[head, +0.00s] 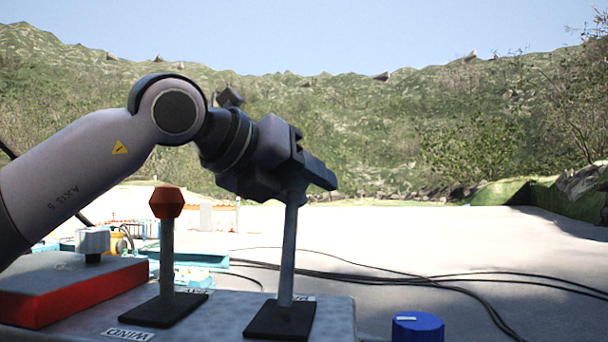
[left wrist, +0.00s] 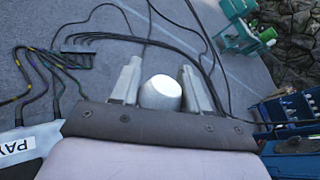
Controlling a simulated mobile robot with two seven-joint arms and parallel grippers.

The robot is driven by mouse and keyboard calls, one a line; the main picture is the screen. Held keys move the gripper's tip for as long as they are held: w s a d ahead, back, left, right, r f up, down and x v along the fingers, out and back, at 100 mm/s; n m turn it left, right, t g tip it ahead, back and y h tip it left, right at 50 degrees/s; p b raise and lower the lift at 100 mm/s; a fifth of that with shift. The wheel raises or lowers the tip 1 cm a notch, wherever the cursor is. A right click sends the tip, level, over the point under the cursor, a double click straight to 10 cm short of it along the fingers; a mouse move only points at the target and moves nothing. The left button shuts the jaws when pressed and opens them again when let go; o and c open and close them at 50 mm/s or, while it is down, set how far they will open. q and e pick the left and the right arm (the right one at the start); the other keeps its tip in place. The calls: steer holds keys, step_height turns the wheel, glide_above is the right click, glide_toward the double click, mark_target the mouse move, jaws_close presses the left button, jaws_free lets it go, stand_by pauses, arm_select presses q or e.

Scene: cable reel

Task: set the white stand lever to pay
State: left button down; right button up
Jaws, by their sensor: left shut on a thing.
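The white stand lever shows in the head view as a grey rod (head: 288,250) rising from a dark base plate (head: 280,322). The rod leans slightly to the right toward its top. My left gripper (head: 303,180) is at the top of this rod and hides its knob there. In the left wrist view, the white knob (left wrist: 161,93) sits between the two fingers of my left gripper (left wrist: 163,88), which is shut on it. A "PAY" label (left wrist: 17,147) lies at the lower left of that view. My right gripper is not in view.
A second lever with a red knob (head: 166,202) stands to the left, with a "WIND" label (head: 128,334) in front. A red box (head: 75,292) is further left. A blue cylinder (head: 417,327) is at front right. Black cables (head: 440,279) cross the ground behind.

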arm_select(q)
steer(key=shift+r, duration=0.2)
steer(key=c, duration=0.6)
jaws_free()
steer(key=shift+f, duration=0.1)
steer(key=shift+b+v, duration=0.8)
steer(key=shift+v, duration=2.85)
